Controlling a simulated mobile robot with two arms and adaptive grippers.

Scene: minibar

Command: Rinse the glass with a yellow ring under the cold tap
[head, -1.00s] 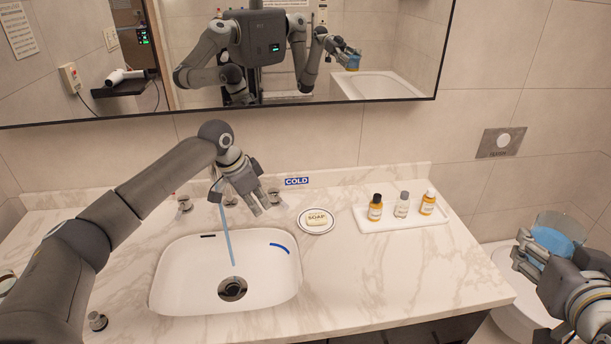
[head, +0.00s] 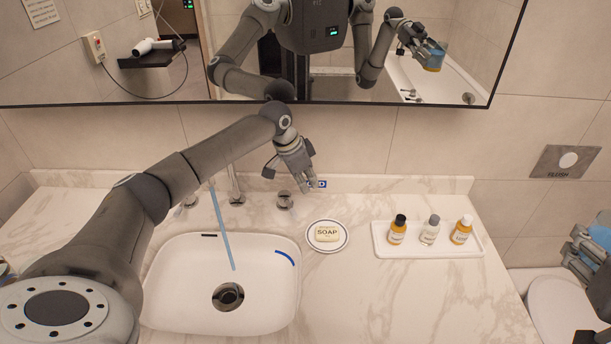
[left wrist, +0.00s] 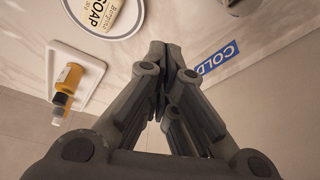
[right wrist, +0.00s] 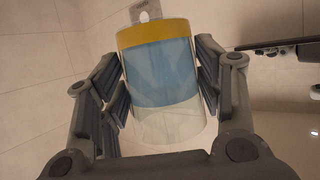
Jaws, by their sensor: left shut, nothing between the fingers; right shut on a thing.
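The glass (right wrist: 160,85) has a yellow ring at one end and blue inside it. My right gripper (right wrist: 160,95) is shut around its sides; in the head view only part of that gripper (head: 585,250) shows at the right edge. The cold tap knob (head: 284,201) stands behind the sink, close to the blue COLD label (head: 319,183). My left gripper (head: 305,188) is shut and empty just right of that knob, partly covering the label. In the left wrist view its fingers (left wrist: 158,50) meet. A blue stream (head: 222,230) runs from the spout (head: 234,185) into the sink (head: 270,305).
A soap dish (head: 327,247) lies right of the sink. A white tray (head: 412,251) with three small bottles stands farther right. Another knob (head: 188,200) is left of the spout. The mirror (head: 440,85) hangs behind. A toilet (head: 560,305) is at right.

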